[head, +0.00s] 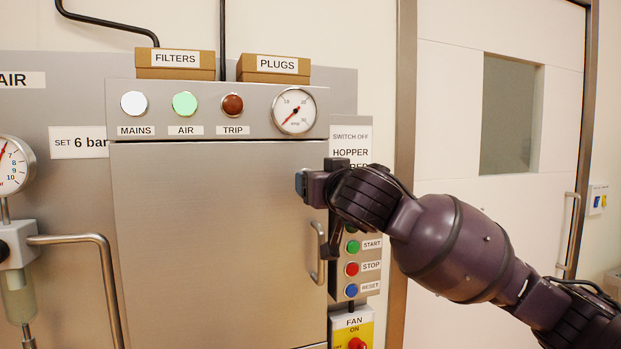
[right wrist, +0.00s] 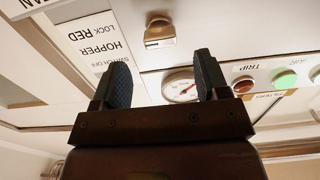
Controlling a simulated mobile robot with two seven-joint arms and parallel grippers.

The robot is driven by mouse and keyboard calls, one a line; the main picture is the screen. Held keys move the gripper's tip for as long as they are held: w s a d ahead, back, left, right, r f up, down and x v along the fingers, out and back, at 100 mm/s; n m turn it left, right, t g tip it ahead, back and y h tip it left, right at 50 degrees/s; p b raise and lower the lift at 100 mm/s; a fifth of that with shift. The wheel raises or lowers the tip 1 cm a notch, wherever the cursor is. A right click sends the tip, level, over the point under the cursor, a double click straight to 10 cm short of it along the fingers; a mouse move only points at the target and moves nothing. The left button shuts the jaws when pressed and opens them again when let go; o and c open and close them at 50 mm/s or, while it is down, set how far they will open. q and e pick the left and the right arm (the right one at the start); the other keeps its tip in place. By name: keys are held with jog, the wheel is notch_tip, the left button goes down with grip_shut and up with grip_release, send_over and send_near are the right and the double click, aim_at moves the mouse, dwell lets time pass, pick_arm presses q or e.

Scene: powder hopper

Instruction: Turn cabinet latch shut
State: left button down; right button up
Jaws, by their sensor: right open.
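The grey cabinet door (head: 210,230) stands in the middle of the head view and looks closed, with a bar handle (head: 318,258) at its right edge. My right gripper (head: 304,184) is at the door's upper right edge and covers that spot in the head view. In the right wrist view my right gripper (right wrist: 165,75) is open, with nothing between its dark fingers. A small metal fitting, apparently the latch (right wrist: 160,33), lies beyond the fingertips, between them in the picture. I cannot tell its exact turn angle. My left gripper is out of view.
A panel of lamps and a round gauge (head: 295,110) sits above the door, with two boxes (head: 176,72) on top. Start, stop and reset buttons (head: 352,268) are below my right wrist. A pipe (head: 75,239) stands at left. A white door (head: 500,220) is at right.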

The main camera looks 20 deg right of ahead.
jog(key=shift+w+a, duration=0.1)
jog(key=shift+w, duration=2.9)
jog(key=c, duration=0.9)
jog(key=shift+r+n+p, duration=0.15)
jog(key=shift+n+p, duration=1.55)
jog(key=shift+p, duration=0.05)
jog(key=n+p, duration=0.2)
jog(key=shift+n, duration=0.4)
jog(key=n+p, duration=0.1)
jog(key=n, duration=0.1)
jog(key=shift+n, duration=0.3)
jog(key=n+p, duration=0.1)
jog(key=n, duration=0.1)
jog(key=shift+n, duration=0.4)
jog(key=n, duration=0.6)
jog(key=shift+n, duration=0.3)
